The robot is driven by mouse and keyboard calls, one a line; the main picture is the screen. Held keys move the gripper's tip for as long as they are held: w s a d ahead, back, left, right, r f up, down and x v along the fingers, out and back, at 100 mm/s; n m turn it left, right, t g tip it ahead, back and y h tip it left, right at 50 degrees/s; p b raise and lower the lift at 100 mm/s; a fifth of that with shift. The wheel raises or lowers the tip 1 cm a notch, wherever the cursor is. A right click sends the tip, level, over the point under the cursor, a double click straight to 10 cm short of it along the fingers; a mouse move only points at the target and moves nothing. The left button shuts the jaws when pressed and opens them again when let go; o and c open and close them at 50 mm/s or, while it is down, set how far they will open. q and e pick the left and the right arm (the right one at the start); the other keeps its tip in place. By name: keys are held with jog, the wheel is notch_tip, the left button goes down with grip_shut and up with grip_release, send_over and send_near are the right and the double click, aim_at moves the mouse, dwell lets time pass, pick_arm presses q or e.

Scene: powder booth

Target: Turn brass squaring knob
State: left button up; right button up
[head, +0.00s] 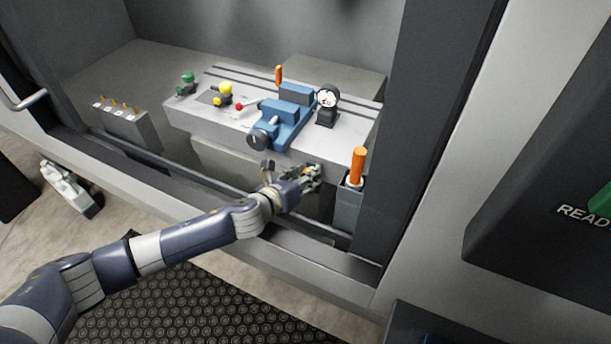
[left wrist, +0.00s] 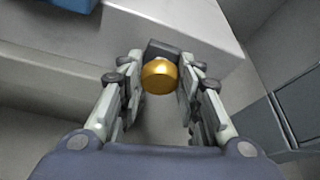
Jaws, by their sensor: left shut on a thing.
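The brass squaring knob (left wrist: 159,78) is a round golden knob in the left wrist view, on a dark block at the front edge of the grey machine table. My left gripper (left wrist: 160,82) has a finger on each side of it and is shut on it. In the head view my left gripper (head: 312,175) is at the front face of the table (head: 205,115), below and right of the blue vise (head: 285,118). There its fingers hide most of the knob. My right gripper is in neither view.
An orange-handled tool (head: 357,165) stands in a grey holder (head: 347,207) just right of my gripper. A dial gauge (head: 327,100), a red-tipped lever (head: 239,106) and green (head: 188,78) and yellow (head: 225,88) knobs are on the table. The booth's front sill (head: 190,185) runs beneath my arm.

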pick_arm(q)
jog(key=n+h, duration=0.2)
jog(key=n, duration=0.1)
jog(key=shift+a+f+b, duration=0.15)
jog(key=shift+b, duration=0.25)
jog(key=o, duration=1.1)
jog(key=v, duration=1.2)
jog(key=shift+w+a, duration=0.1)
jog(key=shift+w, duration=0.05)
